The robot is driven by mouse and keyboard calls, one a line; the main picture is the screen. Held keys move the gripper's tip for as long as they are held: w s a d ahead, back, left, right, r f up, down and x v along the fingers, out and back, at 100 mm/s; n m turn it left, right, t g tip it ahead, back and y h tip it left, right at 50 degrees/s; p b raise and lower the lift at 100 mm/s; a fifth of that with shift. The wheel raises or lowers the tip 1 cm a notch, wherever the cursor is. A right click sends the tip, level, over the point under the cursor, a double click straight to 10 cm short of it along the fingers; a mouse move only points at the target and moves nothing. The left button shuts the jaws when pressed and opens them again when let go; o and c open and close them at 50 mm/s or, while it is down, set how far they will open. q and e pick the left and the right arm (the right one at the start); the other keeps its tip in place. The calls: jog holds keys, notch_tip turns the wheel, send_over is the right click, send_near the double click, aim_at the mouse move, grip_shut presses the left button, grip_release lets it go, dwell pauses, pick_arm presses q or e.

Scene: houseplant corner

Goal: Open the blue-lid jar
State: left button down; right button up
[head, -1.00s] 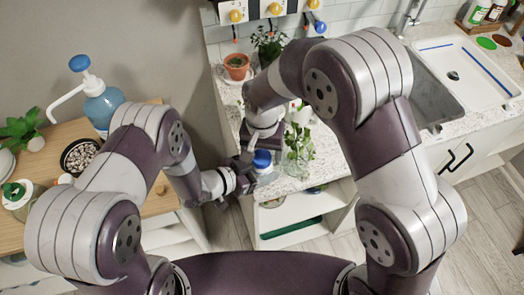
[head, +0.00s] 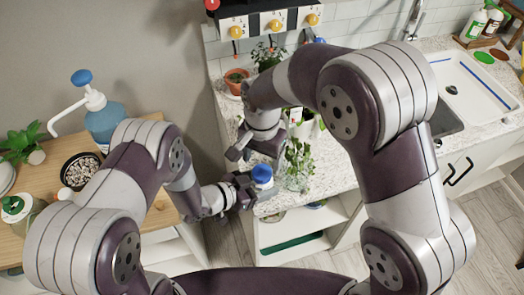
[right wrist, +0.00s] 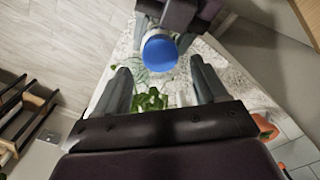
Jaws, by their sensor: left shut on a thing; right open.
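The jar has a blue lid (head: 262,173), seated on top, and a clear body (head: 264,185) partly hidden by my grippers. It is near the counter's front left corner. My left gripper (head: 251,183) is shut on the jar's body from the left. My right gripper (head: 254,153) is open, just above and behind the lid, pointing down. In the right wrist view the lid (right wrist: 160,52) lies beyond and roughly between the spread fingers of my right gripper (right wrist: 160,78). I see no contact with the lid.
A glass vase with green cuttings (head: 297,170) stands close to the jar's right. A terracotta pot (head: 236,80) stands further back on the counter (head: 340,160). The sink (head: 447,122) is at right. A wooden table (head: 157,208) with a blue pump bottle (head: 104,122) is at left.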

aim_at(262, 171)
notch_tip(262, 171, down, 4)
jog(key=shift+f, duration=0.2)
pick_arm(q)
jog(key=shift+w, duration=0.1)
pick_arm(e)
jog(key=c, duration=1.1)
jog(key=n, duration=0.3)
